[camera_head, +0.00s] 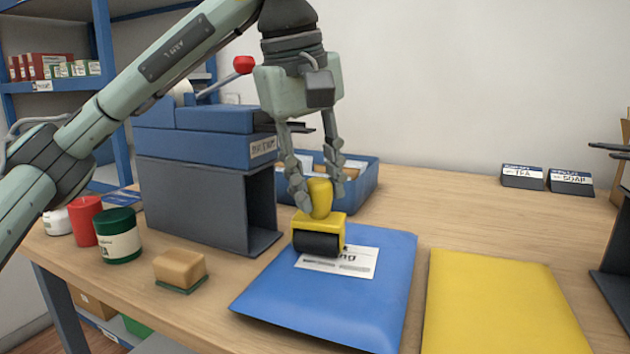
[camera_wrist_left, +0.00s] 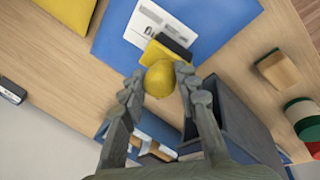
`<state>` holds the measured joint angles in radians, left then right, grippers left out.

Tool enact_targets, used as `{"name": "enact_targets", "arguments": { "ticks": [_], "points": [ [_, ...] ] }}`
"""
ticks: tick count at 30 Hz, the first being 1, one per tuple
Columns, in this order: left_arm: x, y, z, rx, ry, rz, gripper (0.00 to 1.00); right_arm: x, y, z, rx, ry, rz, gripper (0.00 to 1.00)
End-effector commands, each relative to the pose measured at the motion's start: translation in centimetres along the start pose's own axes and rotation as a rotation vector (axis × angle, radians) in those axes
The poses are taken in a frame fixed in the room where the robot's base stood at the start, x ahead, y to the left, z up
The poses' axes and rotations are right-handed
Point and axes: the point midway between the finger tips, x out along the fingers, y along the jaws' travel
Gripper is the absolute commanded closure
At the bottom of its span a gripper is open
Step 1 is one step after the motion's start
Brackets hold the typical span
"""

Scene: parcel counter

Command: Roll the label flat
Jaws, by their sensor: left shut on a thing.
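The yellow roller (camera_head: 320,219) with a black drum stands upright on the blue parcel (camera_head: 322,298). My left gripper (camera_head: 318,195) is shut on the roller's yellow knob, which also shows between the fingers in the left wrist view (camera_wrist_left: 160,78). The white label (camera_head: 350,262) lies on the blue parcel, with printed text partly visible. The drum sits over the label's left part and hides some of it. In the left wrist view the label (camera_wrist_left: 152,22) extends beyond the roller. Whether any edge is lifted is too small to tell. My right gripper is not clearly in view.
A yellow parcel (camera_head: 500,305) lies to the right. A sponge-like block (camera_head: 180,267), a green tin (camera_head: 118,236) and a red tin (camera_head: 85,220) stand at left. A grey box (camera_head: 205,205) and a blue bin (camera_head: 362,188) stand behind. The counter's back right is mostly clear.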

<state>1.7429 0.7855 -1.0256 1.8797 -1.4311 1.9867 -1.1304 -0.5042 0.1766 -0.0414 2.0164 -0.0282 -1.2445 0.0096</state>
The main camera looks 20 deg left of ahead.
Motion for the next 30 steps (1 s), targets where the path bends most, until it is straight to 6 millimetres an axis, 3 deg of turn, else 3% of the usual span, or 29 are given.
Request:
{"name": "enact_targets", "arguments": {
  "ticks": [30],
  "points": [
    [0.8,1.4,-1.5,0.001,-0.001,-0.006,1.00,-0.8,0.1,-0.2,0.000,0.000,0.000,0.60]
  ]
}}
